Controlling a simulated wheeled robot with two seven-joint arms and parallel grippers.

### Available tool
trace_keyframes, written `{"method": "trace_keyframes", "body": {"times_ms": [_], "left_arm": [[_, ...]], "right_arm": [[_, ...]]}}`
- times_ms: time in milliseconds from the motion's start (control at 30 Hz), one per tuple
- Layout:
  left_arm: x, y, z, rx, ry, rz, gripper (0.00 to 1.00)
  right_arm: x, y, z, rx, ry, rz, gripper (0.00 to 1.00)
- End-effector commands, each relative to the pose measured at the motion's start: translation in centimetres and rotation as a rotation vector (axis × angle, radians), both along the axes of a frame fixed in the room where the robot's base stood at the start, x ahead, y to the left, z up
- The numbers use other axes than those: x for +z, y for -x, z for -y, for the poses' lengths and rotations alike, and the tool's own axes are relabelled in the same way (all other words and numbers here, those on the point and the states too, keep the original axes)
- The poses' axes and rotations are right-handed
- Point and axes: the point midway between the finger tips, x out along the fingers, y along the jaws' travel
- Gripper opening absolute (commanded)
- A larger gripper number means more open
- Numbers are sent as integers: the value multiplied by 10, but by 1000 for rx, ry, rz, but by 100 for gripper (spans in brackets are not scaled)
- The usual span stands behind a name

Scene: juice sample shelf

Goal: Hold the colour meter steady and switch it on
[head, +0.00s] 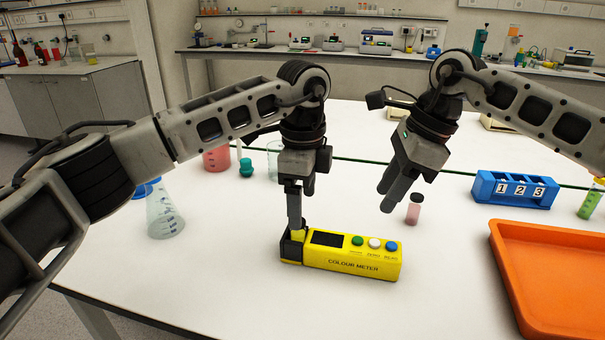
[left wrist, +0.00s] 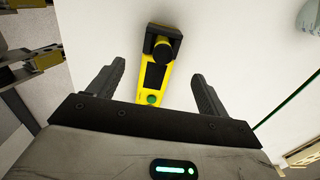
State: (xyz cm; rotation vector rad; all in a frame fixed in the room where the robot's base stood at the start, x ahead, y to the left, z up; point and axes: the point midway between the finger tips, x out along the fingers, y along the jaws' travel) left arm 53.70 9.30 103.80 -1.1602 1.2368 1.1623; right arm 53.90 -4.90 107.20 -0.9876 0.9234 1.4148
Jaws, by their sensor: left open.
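The yellow colour meter (head: 345,265) lies on the white table with its dark screen and its green, white and blue buttons facing up. Its black end part is at the left. My left gripper (head: 295,222) points down at that left end. In the left wrist view, my left gripper (left wrist: 158,72) is open, its fingers on either side of the meter (left wrist: 168,72) with gaps between; the green button (left wrist: 151,99) shows near the palm. I cannot tell how high the fingers are. My right gripper (head: 392,200) hangs behind the meter, apart from it; its finger gap is unclear.
A small pink vial (head: 413,213) stands close to my right gripper. A blue numbered rack (head: 514,189) and an orange tray (head: 560,270) are at the right. A flask (head: 163,215) and a red beaker (head: 216,159) stand at the left. The table in front of the meter is clear.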

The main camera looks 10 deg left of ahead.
Motion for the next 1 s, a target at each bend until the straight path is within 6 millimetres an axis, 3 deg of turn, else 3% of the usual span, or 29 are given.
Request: {"method": "trace_keyframes", "body": {"times_ms": [300, 500, 967, 1000], "left_arm": [[-64, 1, 0, 0, 0, -4, 78], [-91, 0, 0, -1, 2, -1, 78], [-102, 0, 0, -1, 2, 0, 78], [-101, 0, 0, -1, 2, 0, 67]], "right_arm": [[0, 0, 0, 0, 0, 0, 36], [0, 0, 0, 0, 0, 0, 36], [0, 0, 0, 0, 0, 0, 36], [0, 0, 0, 0, 0, 0, 36]]}}
